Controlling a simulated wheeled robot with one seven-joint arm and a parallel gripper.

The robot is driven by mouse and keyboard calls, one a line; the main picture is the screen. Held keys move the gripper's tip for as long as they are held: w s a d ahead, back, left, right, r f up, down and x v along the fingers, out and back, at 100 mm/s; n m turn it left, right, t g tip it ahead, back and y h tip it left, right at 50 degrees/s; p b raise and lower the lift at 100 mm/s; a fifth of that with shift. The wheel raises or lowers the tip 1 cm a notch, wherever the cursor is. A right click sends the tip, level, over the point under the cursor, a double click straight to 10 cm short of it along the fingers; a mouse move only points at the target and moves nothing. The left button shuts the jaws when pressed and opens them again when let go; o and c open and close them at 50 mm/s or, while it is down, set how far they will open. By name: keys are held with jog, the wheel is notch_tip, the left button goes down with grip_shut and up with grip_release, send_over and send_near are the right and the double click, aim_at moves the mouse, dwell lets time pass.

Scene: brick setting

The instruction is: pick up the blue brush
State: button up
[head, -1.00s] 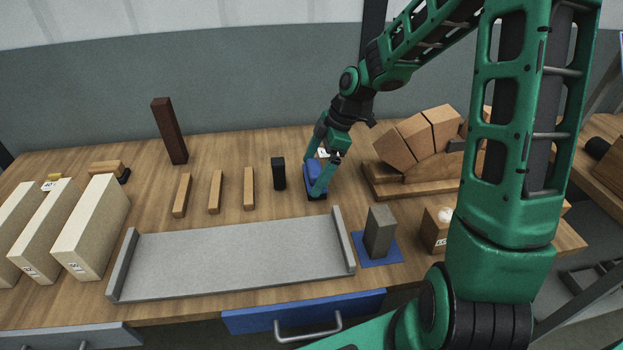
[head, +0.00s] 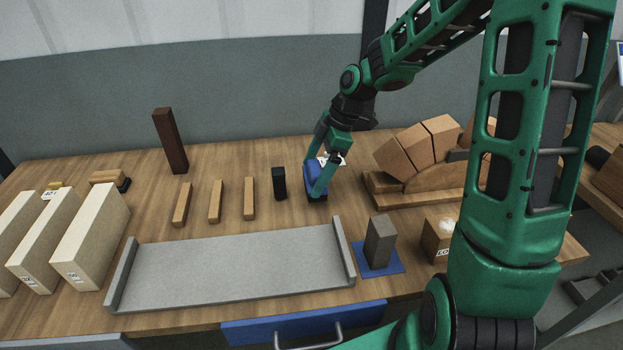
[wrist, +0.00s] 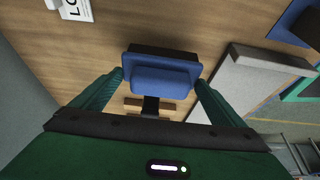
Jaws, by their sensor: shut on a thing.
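The blue brush (head: 315,177) has a blue body and a dark bristle side. My gripper (head: 316,178) points down over the table and is shut on it, one finger on each side. In the wrist view the brush (wrist: 160,77) lies across between the two fingertips (wrist: 160,80), with its dark edge beyond the blue body. In the head view the near finger hides part of the brush. It seems to be slightly above the wooden table (head: 225,165), though the gap beneath it is hard to see.
A small black block (head: 279,184) stands close left of the brush. A grey tray (head: 230,265) lies in front, and a grey block (head: 380,241) stands on a blue mat (head: 392,267). A wooden rack with bricks (head: 425,197) is to the right. A dark red block (head: 171,141) stands behind left.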

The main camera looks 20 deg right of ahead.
jog(key=s+a+r, duration=0.8)
jog(key=shift+a, duration=0.25)
